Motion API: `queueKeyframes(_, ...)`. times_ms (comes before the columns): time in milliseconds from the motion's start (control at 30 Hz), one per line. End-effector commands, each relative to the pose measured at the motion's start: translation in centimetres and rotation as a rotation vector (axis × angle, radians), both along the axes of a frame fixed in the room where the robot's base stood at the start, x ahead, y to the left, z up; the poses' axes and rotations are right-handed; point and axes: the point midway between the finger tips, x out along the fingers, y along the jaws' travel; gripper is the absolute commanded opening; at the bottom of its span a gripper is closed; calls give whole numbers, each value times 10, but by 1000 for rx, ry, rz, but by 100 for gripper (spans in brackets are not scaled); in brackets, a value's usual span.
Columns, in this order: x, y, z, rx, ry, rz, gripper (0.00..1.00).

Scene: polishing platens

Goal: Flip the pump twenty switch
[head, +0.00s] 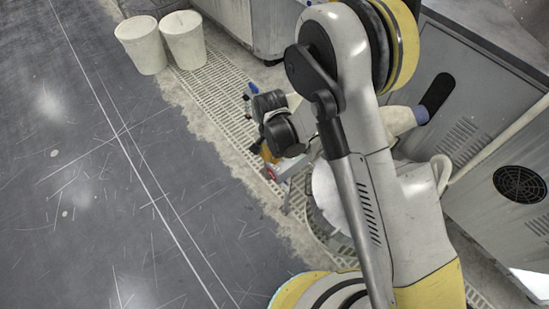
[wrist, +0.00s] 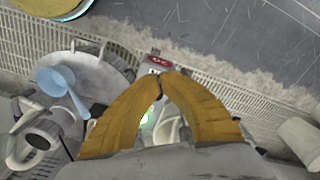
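My gripper (wrist: 161,84) shows in the wrist view as two yellow-orange fingers whose dark tips meet, with nothing visibly held between them. Just beyond the tips is a small grey box with a red label (wrist: 158,59) and a pale plate below it. The lettering is too small to read surely, and I cannot make out the switch or its position. The fingers hide part of what lies below. In the head view my gripper (head: 268,152) is small and partly hidden by my arm. A small red part (head: 271,172) shows just below it.
A round pale platen (wrist: 95,75) with a light-blue scoop (wrist: 60,80) lies left in the wrist view. White buckets (head: 140,45) stand on the floor grating (head: 222,95) at the back. Grey cabinets (head: 465,110) stand at right. The dark floor at left is open.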

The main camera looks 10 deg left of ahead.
Motion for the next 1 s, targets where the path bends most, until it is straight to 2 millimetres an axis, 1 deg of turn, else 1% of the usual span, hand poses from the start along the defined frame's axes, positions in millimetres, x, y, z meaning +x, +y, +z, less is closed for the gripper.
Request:
queueKeyframes(433,0,0,-7,0,0,0,0)
queueKeyframes(567,0,0,-6,0,-1,0,0)
queueKeyframes(667,0,0,-1,0,-1,0,0)
queueKeyframes(1000,0,0,29,0,0,0,0)
